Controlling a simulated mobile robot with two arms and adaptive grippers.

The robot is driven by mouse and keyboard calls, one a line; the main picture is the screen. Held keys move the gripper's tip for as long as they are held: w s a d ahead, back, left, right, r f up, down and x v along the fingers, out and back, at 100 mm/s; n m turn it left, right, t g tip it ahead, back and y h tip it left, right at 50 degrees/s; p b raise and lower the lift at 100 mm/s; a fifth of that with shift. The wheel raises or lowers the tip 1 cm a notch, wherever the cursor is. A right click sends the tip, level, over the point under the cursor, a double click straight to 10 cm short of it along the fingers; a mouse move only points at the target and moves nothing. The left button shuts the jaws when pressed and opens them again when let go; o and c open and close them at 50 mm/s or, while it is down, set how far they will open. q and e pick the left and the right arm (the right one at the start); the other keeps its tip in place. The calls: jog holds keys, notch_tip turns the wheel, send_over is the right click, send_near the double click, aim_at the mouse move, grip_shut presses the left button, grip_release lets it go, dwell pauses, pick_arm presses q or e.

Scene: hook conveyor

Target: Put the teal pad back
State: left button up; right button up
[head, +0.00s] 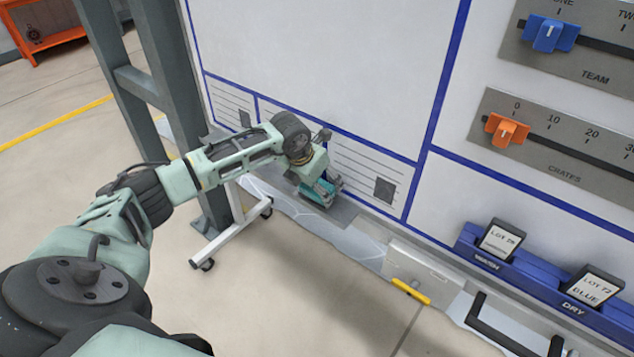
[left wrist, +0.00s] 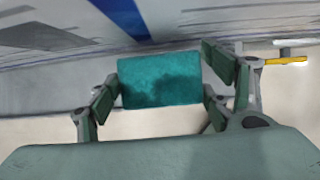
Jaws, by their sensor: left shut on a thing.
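The teal pad (left wrist: 160,82) is a small block held between the two fingers of my left gripper (left wrist: 162,88), as the left wrist view shows. In the head view the pad (head: 318,192) is partly hidden by the gripper (head: 322,186). There it is low in front of the white board, above a grey ledge (head: 340,212) along its bottom edge. I cannot tell whether the pad touches the ledge. My right gripper is in neither view.
A yellow marker (head: 410,291) lies on a pale holder (head: 415,268) to the right. Blue card holders (head: 530,278) labelled WASH and DRY hold two cards. Orange (head: 507,130) and blue (head: 550,35) sliders sit on the board. A grey post (head: 165,100) stands left of the board.

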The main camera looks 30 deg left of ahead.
aim_at(308, 190)
pick_arm(q)
jog(key=shift+f+b, duration=0.45)
jog(key=shift+b, duration=0.05)
jog(key=o, duration=1.5)
jog(key=shift+o, duration=0.2)
jog(key=shift+r, duration=0.1)
jog(key=shift+r+p, duration=0.45)
jog(key=shift+p, duration=0.25)
jog(key=v, duration=0.2)
jog(key=b+v, duration=0.1)
jog(key=v, duration=0.1)
jog(key=a+b+v, duration=0.1)
jog(key=v, duration=0.1)
jog(key=shift+s+r, duration=0.15)
jog(key=shift+r, duration=0.05)
jog(key=shift+s+r, duration=0.15)
jog(key=shift+r, duration=0.25)
